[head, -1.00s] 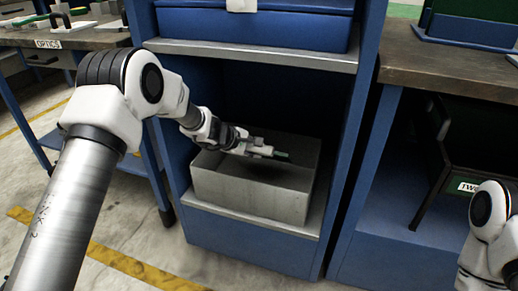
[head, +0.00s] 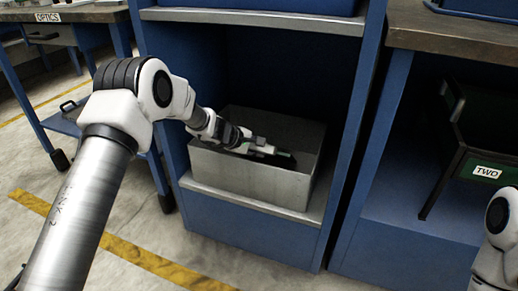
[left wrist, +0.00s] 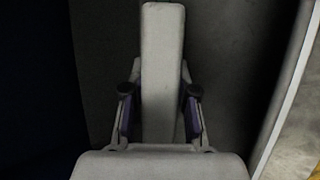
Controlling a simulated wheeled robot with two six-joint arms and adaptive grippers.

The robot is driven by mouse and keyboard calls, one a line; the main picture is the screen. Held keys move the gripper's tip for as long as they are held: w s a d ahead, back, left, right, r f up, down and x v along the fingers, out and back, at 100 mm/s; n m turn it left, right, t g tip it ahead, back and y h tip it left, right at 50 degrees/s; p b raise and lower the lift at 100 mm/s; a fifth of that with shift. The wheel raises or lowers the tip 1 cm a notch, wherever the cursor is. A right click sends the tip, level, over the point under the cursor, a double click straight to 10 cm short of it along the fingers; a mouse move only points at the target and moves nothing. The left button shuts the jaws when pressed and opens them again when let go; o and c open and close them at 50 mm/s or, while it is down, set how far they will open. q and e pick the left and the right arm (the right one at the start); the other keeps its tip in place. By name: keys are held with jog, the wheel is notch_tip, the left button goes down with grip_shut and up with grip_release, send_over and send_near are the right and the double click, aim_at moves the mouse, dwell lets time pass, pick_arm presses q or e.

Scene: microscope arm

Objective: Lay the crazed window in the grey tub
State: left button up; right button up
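The grey tub (head: 245,178) is an open metal box on the lower shelf of a blue rack. My left gripper (head: 266,149) reaches in over its left side and shows within the tub's opening. It is shut on a slim piece, taken as the crazed window (head: 287,155), whose greenish end sticks out past the fingers. In the left wrist view the window (left wrist: 162,60) is a long pale bar between the two finger pads, reaching beyond them. Its crazing cannot be made out, nor whether it touches the tub floor. My right gripper is out of view.
The rack's upright (head: 352,130) stands right of the tub, and a shelf (head: 250,21) runs above it. A dark bin labelled TWO (head: 487,172) is at the right. The OPTICS bench (head: 47,17) is at the far left.

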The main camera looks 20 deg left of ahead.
pick_arm(q)
jog(key=o, duration=0.4)
jog(key=shift+s+r, duration=0.1)
jog(key=v, duration=1.1)
jog(key=shift+s+a+r, duration=0.25)
